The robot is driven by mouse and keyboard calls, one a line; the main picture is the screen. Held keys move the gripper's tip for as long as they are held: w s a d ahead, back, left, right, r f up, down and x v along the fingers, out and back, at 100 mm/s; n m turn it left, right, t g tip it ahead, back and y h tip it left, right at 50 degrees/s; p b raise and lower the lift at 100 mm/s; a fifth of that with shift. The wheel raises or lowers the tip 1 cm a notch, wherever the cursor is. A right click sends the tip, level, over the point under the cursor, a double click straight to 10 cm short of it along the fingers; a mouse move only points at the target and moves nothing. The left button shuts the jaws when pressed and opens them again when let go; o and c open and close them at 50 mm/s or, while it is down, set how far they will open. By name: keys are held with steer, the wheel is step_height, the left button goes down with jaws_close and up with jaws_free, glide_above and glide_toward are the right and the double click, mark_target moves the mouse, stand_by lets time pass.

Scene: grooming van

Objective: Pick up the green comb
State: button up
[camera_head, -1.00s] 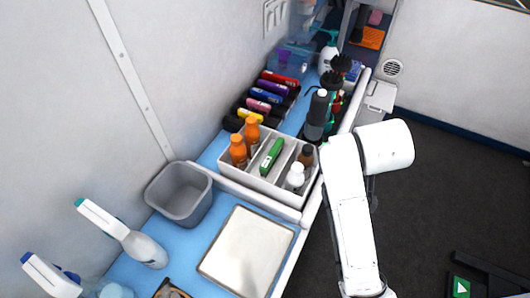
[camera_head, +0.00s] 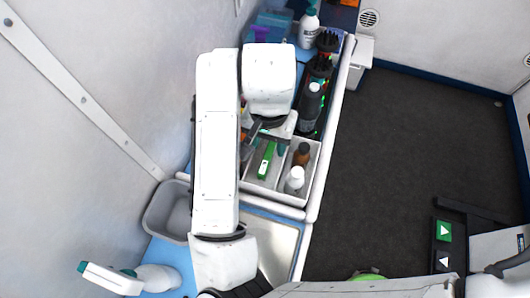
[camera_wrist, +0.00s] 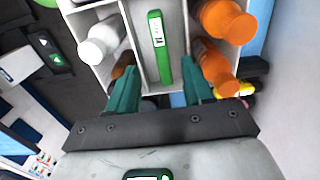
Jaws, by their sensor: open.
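In the head view my gripper (camera_head: 266,138) is above the caddy, partly hidden by my arm. I cannot tell how far above the comb the fingers are.
A white bottle (camera_head: 294,180) and a brown bottle (camera_head: 301,154) stand in the caddy's right compartment. Orange bottles (camera_wrist: 224,20) stand in the other side compartment. A grey bin (camera_head: 168,212) and a pale tray (camera_head: 270,245) are nearer.

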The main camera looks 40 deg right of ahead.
mark_target(268, 155)
steer(key=shift+w+f+b, duration=0.15)
steer(key=shift+f+b, duration=0.35)
steer(key=shift+f, duration=3.45)
jaws_close()
